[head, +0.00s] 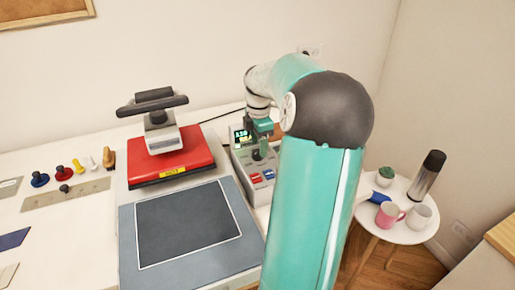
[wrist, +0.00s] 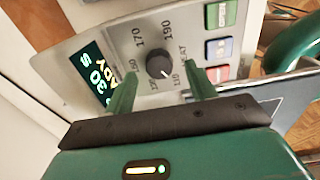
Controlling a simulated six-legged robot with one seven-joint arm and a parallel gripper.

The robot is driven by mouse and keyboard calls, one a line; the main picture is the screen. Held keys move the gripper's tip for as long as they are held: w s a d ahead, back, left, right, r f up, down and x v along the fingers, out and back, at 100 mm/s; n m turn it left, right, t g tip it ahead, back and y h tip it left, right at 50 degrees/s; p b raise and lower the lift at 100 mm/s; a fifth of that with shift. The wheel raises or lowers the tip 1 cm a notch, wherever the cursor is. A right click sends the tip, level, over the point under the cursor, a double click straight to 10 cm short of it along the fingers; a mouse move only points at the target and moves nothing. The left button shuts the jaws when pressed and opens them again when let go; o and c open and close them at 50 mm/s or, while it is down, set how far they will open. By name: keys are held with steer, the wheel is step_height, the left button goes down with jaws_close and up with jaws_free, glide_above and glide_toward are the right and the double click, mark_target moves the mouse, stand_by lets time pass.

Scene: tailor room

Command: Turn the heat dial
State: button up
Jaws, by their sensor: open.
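The heat dial (wrist: 160,63) is a round black knob on a grey control panel (wrist: 188,35). Scale marks 170 and 190 read clearly around it, and its white pointer mark faces the lower right of the wrist view. In the head view the dial (head: 258,154) is a small dark knob on the grey control box (head: 243,165). My gripper (wrist: 160,72) is open, with one green finger on each side of the dial and a gap to it on both sides. I cannot tell whether the fingertips reach the knob's depth. My gripper (head: 263,130) is partly hidden in the head view.
A lit display (wrist: 95,72) and green, blue and red buttons (wrist: 218,47) flank the dial. A red heat press (head: 172,160) stands left of the box, with a dark pad (head: 188,225) in front. A round side table (head: 400,232) with cups stands right.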

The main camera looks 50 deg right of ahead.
mark_target(258, 154)
steer(key=shift+w+f, duration=0.1)
steer(key=shift+f, duration=1.15)
steer(key=c, duration=1)
